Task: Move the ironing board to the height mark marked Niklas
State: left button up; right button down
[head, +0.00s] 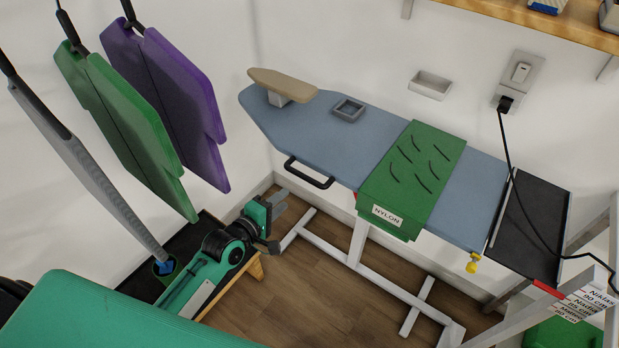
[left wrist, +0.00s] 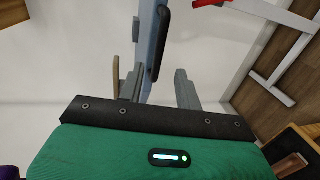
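The blue ironing board (head: 335,140) stands along the back wall on a white frame. A black handle (head: 308,173) sticks out from its near side and also shows in the left wrist view (left wrist: 162,45). A yellow knob (head: 472,264) hangs below its right part. A height label (head: 583,303) at right lists Niklas 90 cm on top, with two lower names. A red strip (head: 546,289) sits just left of the label, near its upper lines. My left gripper (head: 279,203) is open and empty, below and left of the handle; its fingers (left wrist: 160,92) are apart. My right gripper is out of view.
A green cloth marked NYLON (head: 410,175) drapes over the board. A sleeve board (head: 283,83) and a small grey tray (head: 348,109) are at its left end. A black cord (head: 515,165) runs from the outlet past the dark rest (head: 532,225). Garments (head: 125,120) hang at left.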

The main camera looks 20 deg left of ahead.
aim_at(309, 177)
pick_arm(q)
jog(key=p+x, duration=0.1)
jog(key=x, duration=1.2)
grip_shut()
